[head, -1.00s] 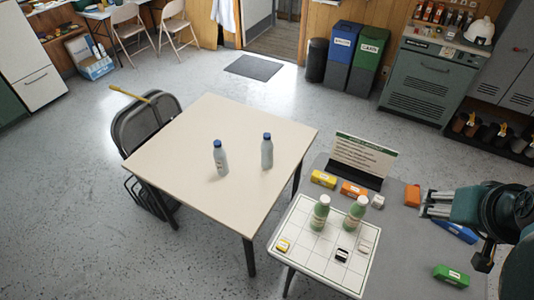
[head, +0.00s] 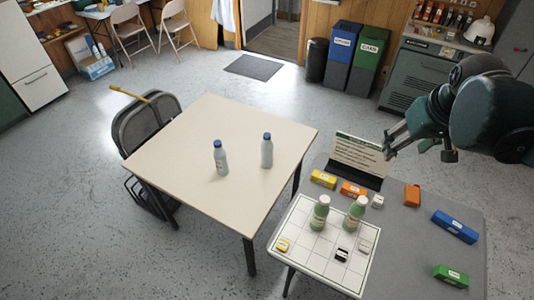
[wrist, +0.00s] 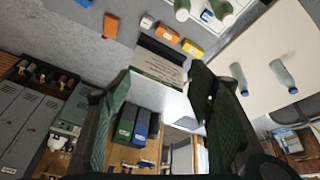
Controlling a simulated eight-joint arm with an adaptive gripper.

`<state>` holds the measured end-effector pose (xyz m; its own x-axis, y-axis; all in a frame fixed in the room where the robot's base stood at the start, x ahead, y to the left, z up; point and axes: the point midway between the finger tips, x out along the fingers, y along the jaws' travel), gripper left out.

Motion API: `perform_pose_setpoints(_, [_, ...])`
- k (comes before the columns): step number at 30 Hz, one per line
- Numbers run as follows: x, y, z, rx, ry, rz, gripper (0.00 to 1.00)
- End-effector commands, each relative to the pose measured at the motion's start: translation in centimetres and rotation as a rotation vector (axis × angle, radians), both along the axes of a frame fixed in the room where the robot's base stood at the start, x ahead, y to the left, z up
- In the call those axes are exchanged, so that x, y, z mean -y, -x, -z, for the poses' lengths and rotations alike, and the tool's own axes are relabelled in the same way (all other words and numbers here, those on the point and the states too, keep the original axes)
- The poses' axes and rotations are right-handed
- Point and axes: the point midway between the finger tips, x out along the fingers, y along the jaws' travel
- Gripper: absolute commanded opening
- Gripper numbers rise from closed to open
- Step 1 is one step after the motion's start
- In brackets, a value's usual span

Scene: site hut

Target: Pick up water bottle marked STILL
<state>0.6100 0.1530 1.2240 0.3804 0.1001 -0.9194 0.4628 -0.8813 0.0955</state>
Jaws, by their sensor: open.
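Two clear bottles with blue caps stand upright on the beige table: a left bottle (head: 220,160) and a right bottle (head: 266,152). Both also show at the right of the wrist view, the two bottles (wrist: 284,77) and (wrist: 239,80) tilted by the camera angle. Their lettering is too small to read, so I cannot tell which is marked STILL. My gripper (head: 389,145) is open and empty, raised near the sign, well to the right of both bottles. Its spread fingers frame the sign in the wrist view (wrist: 161,72).
A sign (head: 360,156), several coloured boxes, including a blue box (head: 455,226), stand nearby. A chair (head: 148,125) is at the beige table's left.

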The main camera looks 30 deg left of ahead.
Motion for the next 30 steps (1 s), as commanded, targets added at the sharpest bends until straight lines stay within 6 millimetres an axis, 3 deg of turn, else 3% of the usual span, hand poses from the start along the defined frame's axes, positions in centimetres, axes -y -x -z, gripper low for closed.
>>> perform_pose_setpoints(14, [-8.6,-6.0,1.8,-0.068,0.055,-0.186,0.52])
perform_pose_setpoints(30, [-19.5,-11.0,6.3,-0.141,0.119,-0.397,0.52])
